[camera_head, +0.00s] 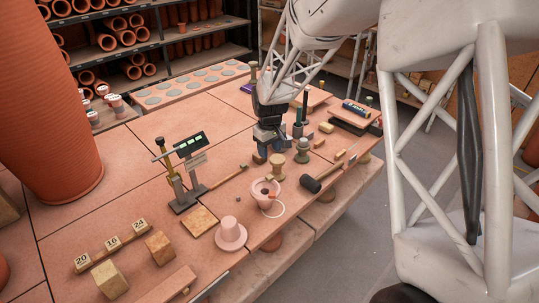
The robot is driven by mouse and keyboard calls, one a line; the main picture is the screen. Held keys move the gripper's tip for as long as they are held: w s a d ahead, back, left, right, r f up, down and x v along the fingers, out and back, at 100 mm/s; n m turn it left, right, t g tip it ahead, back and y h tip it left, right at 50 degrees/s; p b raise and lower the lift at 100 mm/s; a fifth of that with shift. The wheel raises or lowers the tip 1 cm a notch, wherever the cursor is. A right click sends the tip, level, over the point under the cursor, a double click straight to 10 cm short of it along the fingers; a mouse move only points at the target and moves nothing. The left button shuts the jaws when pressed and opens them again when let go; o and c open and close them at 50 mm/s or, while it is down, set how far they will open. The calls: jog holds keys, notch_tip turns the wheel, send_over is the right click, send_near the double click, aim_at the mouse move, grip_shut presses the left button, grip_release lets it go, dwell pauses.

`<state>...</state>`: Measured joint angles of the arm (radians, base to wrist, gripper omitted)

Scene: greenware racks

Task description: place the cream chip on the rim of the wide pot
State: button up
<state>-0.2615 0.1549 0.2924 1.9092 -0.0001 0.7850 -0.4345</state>
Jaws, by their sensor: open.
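A small pale pink pot (264,202) with a wide opening stands on the table, right of the middle of the work area. It looks like the wide pot. A small reddish piece shows at its opening, and a pale loop lies against its right side. I cannot pick out the cream chip with certainty at this size. My gripper (269,150) is open, pointing down, behind the pot and apart from it. Its fingers are small and dark, and whether anything lies between them is hard to see.
A tan spool-shaped piece (277,169) and a greenish one (302,153) stand close to my gripper. A black-headed mallet (312,184) lies right of the pot. A flanged pink piece (230,234) stands in front.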

jog(key=shift+r, duration=0.2)
dwell(0.7)
jog(key=s+d+r+m+t, duration=0.1)
jog(key=s+d+r+m, duration=0.1)
jog(key=s+d+r, duration=0.5)
jog(key=s+d+r+m, duration=0.2)
jog(key=s+d+r, duration=0.2)
jog(key=s+r, duration=0.4)
jog(key=s+d+r+m, duration=0.1)
jog(key=s+d, duration=0.3)
jog(key=s, duration=0.8)
jog(key=s+d+r+m+t, duration=0.1)
jog(key=s+d+m, duration=0.2)
jog(key=s, duration=1)
jog(key=shift+d+r+t, duration=0.3)
jog(key=shift+d+r, duration=0.1)
jog(key=shift+d, duration=0.1)
